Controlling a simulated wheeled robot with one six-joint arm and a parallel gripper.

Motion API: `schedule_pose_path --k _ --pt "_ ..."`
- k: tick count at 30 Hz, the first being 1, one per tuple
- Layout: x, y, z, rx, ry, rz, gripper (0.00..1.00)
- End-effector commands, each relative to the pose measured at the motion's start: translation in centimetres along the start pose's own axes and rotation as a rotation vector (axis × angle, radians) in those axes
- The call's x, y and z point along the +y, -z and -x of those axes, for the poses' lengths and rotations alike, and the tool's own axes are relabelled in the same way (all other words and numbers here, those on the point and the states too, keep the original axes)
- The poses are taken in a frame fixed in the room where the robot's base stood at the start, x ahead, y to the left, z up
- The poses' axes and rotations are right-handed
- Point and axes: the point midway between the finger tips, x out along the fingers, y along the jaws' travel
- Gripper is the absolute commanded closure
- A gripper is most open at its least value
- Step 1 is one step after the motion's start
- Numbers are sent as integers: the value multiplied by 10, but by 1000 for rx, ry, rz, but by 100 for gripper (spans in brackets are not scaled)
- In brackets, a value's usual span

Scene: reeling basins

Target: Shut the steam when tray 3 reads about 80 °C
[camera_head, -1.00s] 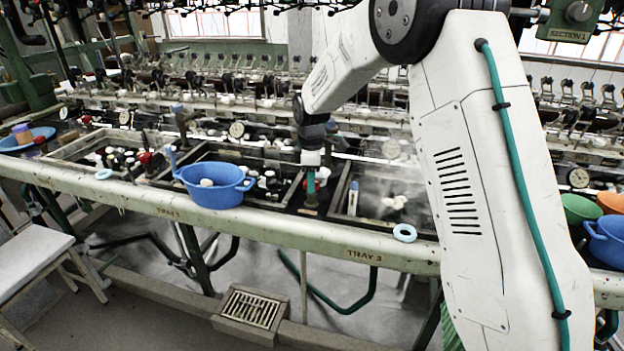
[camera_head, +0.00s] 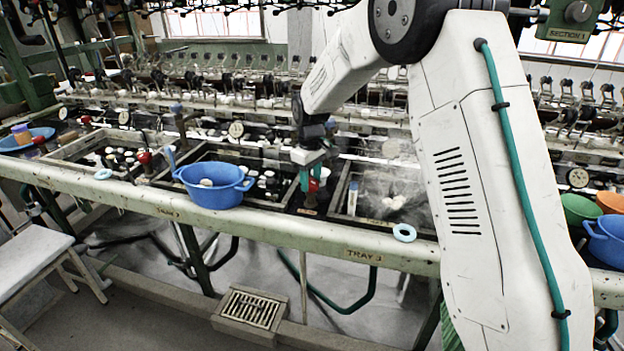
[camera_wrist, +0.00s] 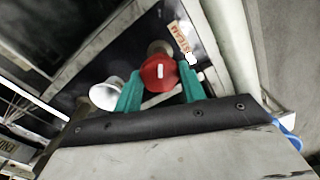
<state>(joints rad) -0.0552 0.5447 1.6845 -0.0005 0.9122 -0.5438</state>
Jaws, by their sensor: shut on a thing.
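My gripper (camera_head: 313,178) points down between two basins. In the wrist view its green fingers (camera_wrist: 160,73) are shut on a red valve knob (camera_wrist: 158,75) with a white mark on its face. The knob shows partly in the head view (camera_head: 324,174). The tray 3 basin (camera_head: 343,186) is right of my gripper, with pale cocoons and steam over its water. A slim white-and-blue stick (camera_head: 353,198) stands at its left side. A round dial (camera_head: 391,148) behind the basin is hazy, and its reading cannot be told. The TRAY 3 label (camera_head: 363,255) is on the front rail.
More bowls (camera_head: 582,208) stand at the right. Another red knob (camera_head: 144,157) is at the left basin. Reeling machinery fills the back.

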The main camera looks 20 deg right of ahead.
Motion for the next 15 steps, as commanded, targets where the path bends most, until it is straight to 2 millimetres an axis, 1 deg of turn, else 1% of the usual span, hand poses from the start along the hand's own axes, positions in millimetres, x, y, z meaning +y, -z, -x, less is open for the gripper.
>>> schedule_pose_path --k 6,15 --pt "-1 0 0 -2 3 -117 82" --pt "-1 0 0 -2 3 -187 82"
